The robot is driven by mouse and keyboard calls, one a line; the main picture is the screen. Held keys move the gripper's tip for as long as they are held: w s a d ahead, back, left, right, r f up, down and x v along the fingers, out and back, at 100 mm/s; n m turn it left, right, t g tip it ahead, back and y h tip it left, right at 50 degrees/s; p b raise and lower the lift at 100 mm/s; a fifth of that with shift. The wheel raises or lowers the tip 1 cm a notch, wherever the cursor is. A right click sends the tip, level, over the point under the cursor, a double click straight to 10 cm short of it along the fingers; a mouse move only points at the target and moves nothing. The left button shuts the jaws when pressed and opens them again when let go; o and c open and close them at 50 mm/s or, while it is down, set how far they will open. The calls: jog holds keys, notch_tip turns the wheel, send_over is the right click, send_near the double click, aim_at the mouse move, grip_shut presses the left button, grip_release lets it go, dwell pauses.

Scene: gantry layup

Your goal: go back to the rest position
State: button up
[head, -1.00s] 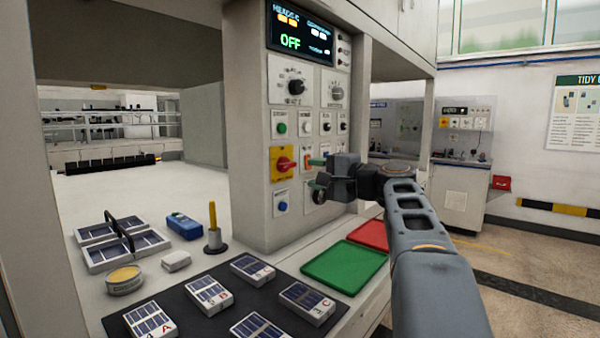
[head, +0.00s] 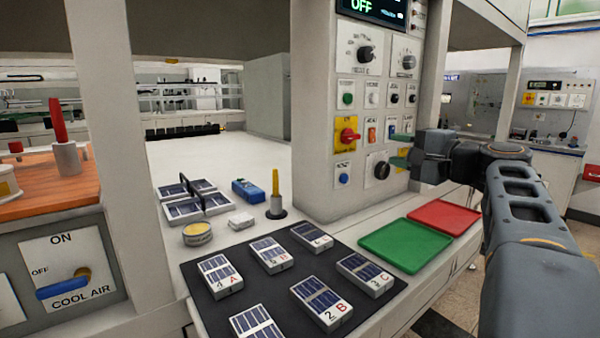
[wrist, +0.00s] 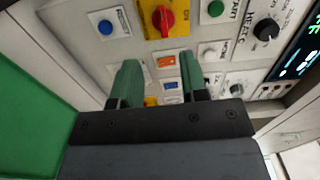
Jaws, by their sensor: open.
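My gripper (head: 402,150) is open and empty, with its green fingers pointing at the control panel (head: 373,78). In the head view it is just in front of the panel's lower right, near the black knob (head: 381,170). In the wrist view the two fingers (wrist: 160,85) are spread apart, with an orange switch (wrist: 171,86) showing between them. I cannot tell whether a fingertip touches the panel. My arm reaches in from the right side of the head view. The panel display reads OFF.
A green tray (head: 405,246) and a red tray (head: 444,217) lie below my gripper. Several labelled solar cell blocks sit on a dark mat (head: 290,297). A COOL AIR lever (head: 62,287) is at the left. A panel post (head: 115,130) stands between.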

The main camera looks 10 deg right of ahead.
jog(key=s+a+f+n+g+h+p, duration=0.1)
jog(key=s+a+f+n+g+p, duration=0.1)
jog(key=a+f+g+p, duration=0.3)
jog(key=s+a+f+n+g+h+p, duration=0.1)
jog(key=a+f+n+g+p, duration=0.15)
jog(key=a+p, duration=0.55)
jog(key=s+a+f+n+g+h+p, duration=0.1)
jog(key=s+f+n+g+h+p, duration=0.1)
jog(key=s+f+n+p, duration=0.1)
jog(key=s+a+f+n+g+h+p, duration=0.2)
jog(key=s+n+p, duration=0.3)
jog(key=s, duration=0.5)
jog(key=shift+f+g+h+p, duration=0.55)
jog(key=shift+g+h+p, duration=0.1)
jog(key=shift+p, duration=0.45)
jog(key=shift+a, duration=0.1)
